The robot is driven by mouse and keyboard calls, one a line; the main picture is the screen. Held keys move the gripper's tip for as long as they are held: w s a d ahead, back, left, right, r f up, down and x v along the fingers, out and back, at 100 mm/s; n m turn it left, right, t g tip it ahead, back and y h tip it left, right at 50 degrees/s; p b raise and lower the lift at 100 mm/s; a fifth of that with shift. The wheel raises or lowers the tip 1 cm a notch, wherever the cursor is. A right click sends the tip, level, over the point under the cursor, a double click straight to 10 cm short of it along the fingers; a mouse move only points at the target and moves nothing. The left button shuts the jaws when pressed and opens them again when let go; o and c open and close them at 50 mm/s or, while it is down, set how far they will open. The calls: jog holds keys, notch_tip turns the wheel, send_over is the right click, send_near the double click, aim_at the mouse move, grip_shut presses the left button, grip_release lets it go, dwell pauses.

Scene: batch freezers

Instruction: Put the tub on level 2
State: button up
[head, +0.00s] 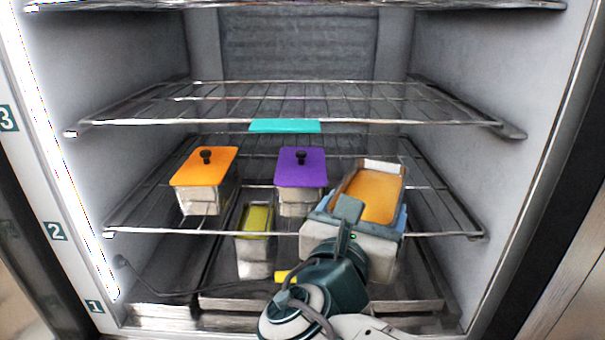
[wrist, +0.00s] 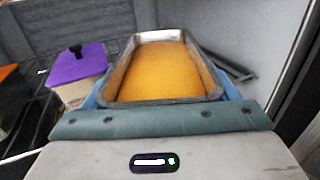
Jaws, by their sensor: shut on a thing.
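The open metal tub (head: 374,193) with orange contents is in my gripper (head: 360,215), whose blue fingers sit on both sides of it. The tub is over the right part of the level 2 wire shelf (head: 440,205), inside the freezer. In the wrist view the tub (wrist: 165,75) looks upright, between the blue fingers. My gripper's body hides its near underside, so I cannot tell whether it touches the shelf. The level 2 label (head: 55,230) is on the left frame.
An orange-lidded tub (head: 204,170) and a purple-lidded tub (head: 300,170) stand on level 2, left of the held tub. The level 3 shelf (head: 380,95), with a turquoise strip (head: 285,126) at its front edge, is above. A tub with yellow-green contents (head: 257,222) stands below.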

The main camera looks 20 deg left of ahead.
aim_at(383, 175)
jog(key=w, duration=0.6)
jog(key=w+d+p, duration=0.1)
jog(key=w, duration=0.5)
jog(key=w+d+p, duration=0.1)
jog(key=w, duration=0.4)
jog(key=shift+w+r, duration=0.15)
jog(key=shift+w, duration=0.25)
jog(key=f, duration=0.1)
jog(key=f+p, duration=0.1)
jog(key=shift+w+f, duration=0.35)
jog(key=shift+w, duration=0.05)
jog(key=shift+f, duration=0.4)
jog(key=shift+f+b, duration=0.2)
jog(key=shift+b, duration=0.1)
jog(key=o, duration=1.4)
